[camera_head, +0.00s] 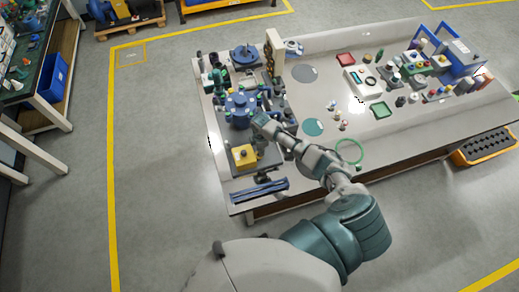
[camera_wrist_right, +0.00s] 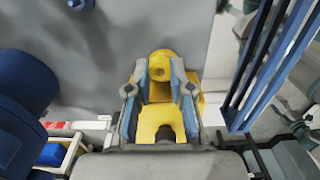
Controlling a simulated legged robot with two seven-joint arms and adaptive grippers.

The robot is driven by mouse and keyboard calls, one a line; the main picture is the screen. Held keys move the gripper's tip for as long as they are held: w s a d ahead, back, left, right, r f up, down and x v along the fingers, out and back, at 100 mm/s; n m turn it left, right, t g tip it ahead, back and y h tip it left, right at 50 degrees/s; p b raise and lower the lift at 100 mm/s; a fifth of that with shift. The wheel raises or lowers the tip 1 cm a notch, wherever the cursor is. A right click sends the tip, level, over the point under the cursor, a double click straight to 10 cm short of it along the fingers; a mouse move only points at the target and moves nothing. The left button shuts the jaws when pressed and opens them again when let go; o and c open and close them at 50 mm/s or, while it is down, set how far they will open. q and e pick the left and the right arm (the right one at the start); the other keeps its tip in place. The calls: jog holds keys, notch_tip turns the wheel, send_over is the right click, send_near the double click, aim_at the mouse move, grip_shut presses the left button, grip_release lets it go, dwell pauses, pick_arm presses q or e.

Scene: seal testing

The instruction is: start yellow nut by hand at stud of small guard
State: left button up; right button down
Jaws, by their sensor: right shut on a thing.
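A yellow block (camera_head: 244,155) with a rounded top sits at the left front of the workbench. My right arm reaches over the bench's left end, and its gripper (camera_wrist_right: 159,80) shows between blue-faced fingers in the right wrist view. The fingers are closed on yellow material. A round yellow part with a dark hole (camera_wrist_right: 160,65) shows at the fingertips, and a notched yellow piece (camera_wrist_right: 165,120) shows nearer the palm. I cannot tell the nut's edges from the guard, and no stud is clearly visible. My left gripper is out of view.
A blue round fixture (camera_head: 240,108) stands behind the block. Blue bars (camera_head: 259,190) lie along the front edge and run close to the gripper's right in the wrist view (camera_wrist_right: 268,65). A green ring (camera_head: 349,151) lies farther right.

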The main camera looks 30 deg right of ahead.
jog(key=shift+a+r, duration=0.1)
jog(key=shift+a, duration=0.65)
jog(key=shift+d+f, duration=0.2)
jog(key=shift+f, duration=0.1)
jog(key=c, duration=1.2)
grip_release()
jog(key=shift+d, duration=0.1)
jog(key=shift+o, duration=1.2)
jog(key=shift+d, duration=0.1)
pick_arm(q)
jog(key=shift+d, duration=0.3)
